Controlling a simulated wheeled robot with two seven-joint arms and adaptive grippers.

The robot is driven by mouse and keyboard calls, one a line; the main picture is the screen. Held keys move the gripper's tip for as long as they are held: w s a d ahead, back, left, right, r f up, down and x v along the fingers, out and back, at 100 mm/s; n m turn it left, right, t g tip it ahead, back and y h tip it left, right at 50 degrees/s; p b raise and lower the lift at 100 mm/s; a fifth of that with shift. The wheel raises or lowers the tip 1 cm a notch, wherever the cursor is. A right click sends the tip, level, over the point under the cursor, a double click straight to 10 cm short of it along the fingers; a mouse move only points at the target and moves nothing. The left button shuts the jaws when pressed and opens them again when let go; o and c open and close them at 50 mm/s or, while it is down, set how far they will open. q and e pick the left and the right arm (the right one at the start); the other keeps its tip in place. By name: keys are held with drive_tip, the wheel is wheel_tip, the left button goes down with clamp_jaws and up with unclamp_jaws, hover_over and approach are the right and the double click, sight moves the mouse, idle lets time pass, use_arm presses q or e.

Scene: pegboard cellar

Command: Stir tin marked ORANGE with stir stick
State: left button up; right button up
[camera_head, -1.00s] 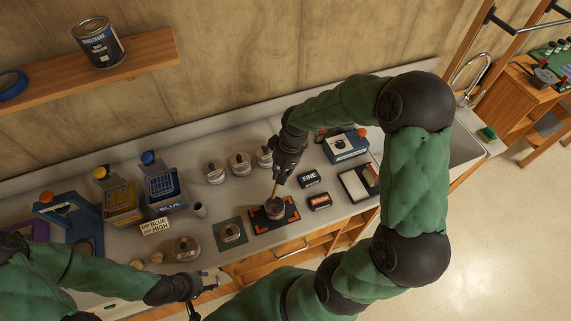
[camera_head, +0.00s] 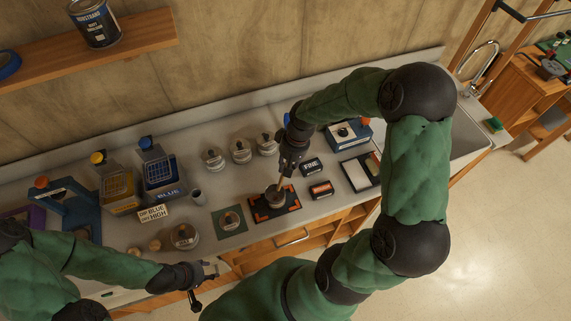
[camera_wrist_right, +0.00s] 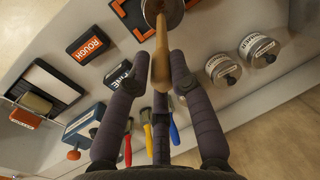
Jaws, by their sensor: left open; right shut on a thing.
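An open metal tin (camera_head: 273,195) stands on a black mat with orange corner marks (camera_head: 292,202); its marking cannot be read here. My right gripper (camera_head: 284,173) is above the tin, shut on the wooden stir stick (camera_head: 280,185). The stick's lower end is inside the tin. My left gripper (camera_head: 208,277) is open and empty at the bench's front edge.
Lidded tins (camera_head: 241,152) stand behind the mat. A lidded tin on a green mat (camera_head: 243,217) is to its left. FINE (camera_head: 312,166) and ROUGH (camera_head: 321,190) blocks lie to its right. Yellow and blue racks (camera_head: 160,176) and a small cup (camera_head: 197,196) stand further left.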

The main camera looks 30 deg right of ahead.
sight(283, 180)
drive_tip(key=shift+b+x, duration=2.8)
drive_tip(key=shift+x, duration=1.1)
